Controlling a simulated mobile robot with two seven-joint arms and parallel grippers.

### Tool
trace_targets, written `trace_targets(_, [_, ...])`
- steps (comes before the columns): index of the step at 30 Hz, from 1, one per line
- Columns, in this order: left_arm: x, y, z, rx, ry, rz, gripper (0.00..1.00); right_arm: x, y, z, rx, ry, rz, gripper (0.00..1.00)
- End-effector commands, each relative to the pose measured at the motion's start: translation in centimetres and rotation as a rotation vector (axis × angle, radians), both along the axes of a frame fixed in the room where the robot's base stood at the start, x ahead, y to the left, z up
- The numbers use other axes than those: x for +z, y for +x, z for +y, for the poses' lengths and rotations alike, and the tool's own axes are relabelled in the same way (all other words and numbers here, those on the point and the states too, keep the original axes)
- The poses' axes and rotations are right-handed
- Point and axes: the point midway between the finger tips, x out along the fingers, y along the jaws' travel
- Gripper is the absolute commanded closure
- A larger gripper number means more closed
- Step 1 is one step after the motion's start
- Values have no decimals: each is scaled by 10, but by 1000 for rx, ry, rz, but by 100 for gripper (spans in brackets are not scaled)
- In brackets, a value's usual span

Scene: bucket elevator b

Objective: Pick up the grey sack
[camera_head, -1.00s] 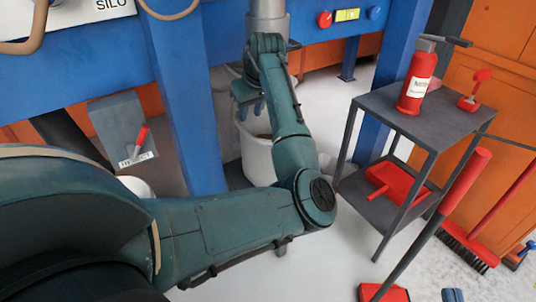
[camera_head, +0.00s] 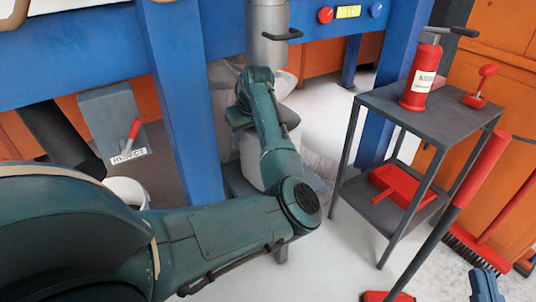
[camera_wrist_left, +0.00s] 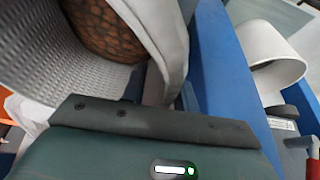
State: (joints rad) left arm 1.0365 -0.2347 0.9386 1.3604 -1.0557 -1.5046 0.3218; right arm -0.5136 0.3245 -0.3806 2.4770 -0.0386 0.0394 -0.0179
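A pale grey woven sack (camera_wrist_left: 55,65) with brown contents fills the upper left of the left wrist view, its open rim folded. In the head view, a whitish shape (camera_head: 250,160) behind my left forearm seems to be the same sack, largely covered. My left gripper (camera_head: 238,118) points down over it at the end of the bent arm. Its dark edge shows close to the sack in the wrist view, but its fingers are not clear, so I cannot tell open from shut. A blue-grey part (camera_head: 485,287) at the lower right edge appears to be my right gripper, mostly cut off.
A blue post (camera_head: 185,100) stands left of my left gripper. A grey metal cylinder (camera_head: 267,35) hangs above the wrist. A dark trolley (camera_head: 385,108) with a red extinguisher (camera_head: 421,75) and red dustpan (camera_head: 400,185) stands right. A white bucket (camera_head: 127,190) stands left.

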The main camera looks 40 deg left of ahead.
Motion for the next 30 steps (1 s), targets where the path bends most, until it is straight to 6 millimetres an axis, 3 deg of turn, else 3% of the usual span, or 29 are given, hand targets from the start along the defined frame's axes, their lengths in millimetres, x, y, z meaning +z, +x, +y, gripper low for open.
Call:
trace_targets(3, [1,0,0,0,0,0,71,0,0,0,-1,-1,2,100])
trace_targets(14, [1,0,0,0,1,0,100,0,0,0,-1,-1,3,100])
trace_targets(30, [0,-1,1,1,2,5,100,-1,0,0,-3,-2,5,100])
